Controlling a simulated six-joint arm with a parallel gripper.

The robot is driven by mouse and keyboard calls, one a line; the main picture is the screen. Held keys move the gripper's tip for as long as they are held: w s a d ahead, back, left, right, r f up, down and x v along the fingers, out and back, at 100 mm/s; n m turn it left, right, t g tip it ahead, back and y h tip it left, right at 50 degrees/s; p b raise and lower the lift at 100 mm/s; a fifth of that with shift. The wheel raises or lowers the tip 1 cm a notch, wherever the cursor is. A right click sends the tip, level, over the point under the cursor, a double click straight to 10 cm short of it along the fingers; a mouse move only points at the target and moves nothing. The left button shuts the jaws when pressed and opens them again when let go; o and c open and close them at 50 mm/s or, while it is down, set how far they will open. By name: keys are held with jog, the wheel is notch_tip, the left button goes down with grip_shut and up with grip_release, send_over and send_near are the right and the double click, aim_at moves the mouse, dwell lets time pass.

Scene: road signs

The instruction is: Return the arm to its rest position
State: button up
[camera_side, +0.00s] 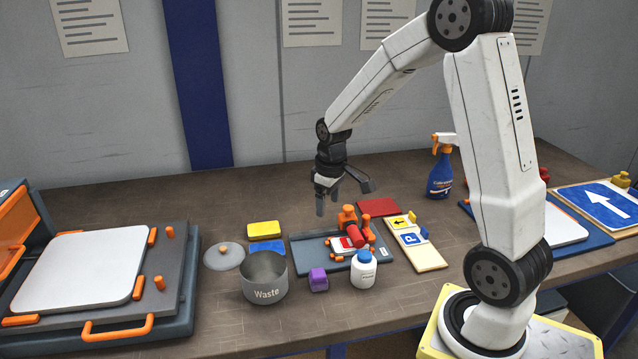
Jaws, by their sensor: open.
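My gripper (342,193) hangs from my white arm over the middle of the table. Its fingers point down and stand apart, with nothing between them. It is above the back of a grey-blue tray (302,262) and clear of it. On the tray is an orange fixture (348,218) with a red roller or cylinder (358,236) over a small red-and-white sign (342,246). Part of the sign is covered by the cylinder.
A blue spray bottle (440,168) stands behind right. A large press-like machine (80,270) fills the left. A board with small signs (424,258) lies right.

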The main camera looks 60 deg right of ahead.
jog(key=s+a, duration=0.4)
jog(key=a, duration=0.4)
jog(key=s+a+f+t, duration=0.1)
jog(key=s+a, duration=0.4)
jog(key=a, duration=0.3)
jog(key=shift+f+t, duration=0.3)
